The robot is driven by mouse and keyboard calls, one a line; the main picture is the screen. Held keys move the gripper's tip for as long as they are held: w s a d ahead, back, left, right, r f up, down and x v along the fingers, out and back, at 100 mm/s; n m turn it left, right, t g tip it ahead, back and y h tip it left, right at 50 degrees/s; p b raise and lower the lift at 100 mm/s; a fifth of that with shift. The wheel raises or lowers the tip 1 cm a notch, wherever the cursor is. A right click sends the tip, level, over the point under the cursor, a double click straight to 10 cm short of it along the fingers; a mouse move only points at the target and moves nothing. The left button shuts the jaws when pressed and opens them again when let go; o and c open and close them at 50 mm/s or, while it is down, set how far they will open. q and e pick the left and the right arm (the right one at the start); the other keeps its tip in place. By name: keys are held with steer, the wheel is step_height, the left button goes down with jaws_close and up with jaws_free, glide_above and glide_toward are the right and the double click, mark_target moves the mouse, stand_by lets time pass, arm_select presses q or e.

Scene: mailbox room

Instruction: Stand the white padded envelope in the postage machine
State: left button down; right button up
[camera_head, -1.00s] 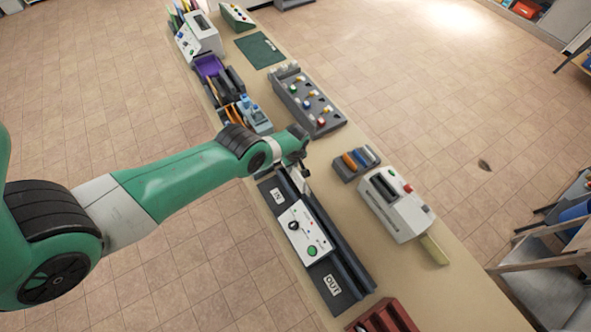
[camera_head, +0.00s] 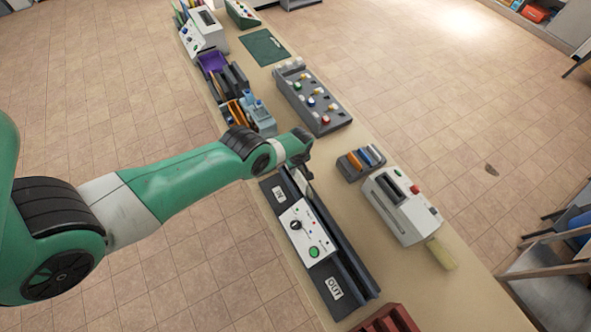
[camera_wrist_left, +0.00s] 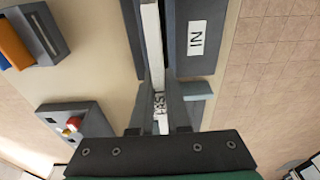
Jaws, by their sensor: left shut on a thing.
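The postage machine (camera_head: 345,262) is a long dark unit with a narrow channel, a white control panel and IN and OUT labels. My left gripper (camera_head: 309,171) is over its IN end. In the left wrist view, my left gripper (camera_wrist_left: 161,122) is shut on the white padded envelope (camera_wrist_left: 152,45), seen edge-on as a thin upright strip lined up with the channel. The envelope shows as a small pale sliver in the head view (camera_head: 309,188). I cannot tell whether its lower edge touches the channel floor. My right gripper is not in view.
A white device (camera_head: 402,207) with a red button and a rack of coloured blocks (camera_head: 361,161) stand to the right. A grey panel with coloured knobs (camera_head: 312,101) stands beyond. A red tray (camera_head: 388,318) sits at the near end. Tabletop is bare between machine and white device.

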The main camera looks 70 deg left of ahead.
mark_target(295, 178)
arm_select(q)
steer(key=shift+f, duration=0.1)
steer(key=shift+f, duration=0.1)
steer(key=shift+f+b, duration=1.5)
steer(key=shift+b, duration=0.2)
step_height(295, 178, down, 3)
steer(key=b, duration=0.3)
steer(key=c, duration=0.8)
jaws_free()
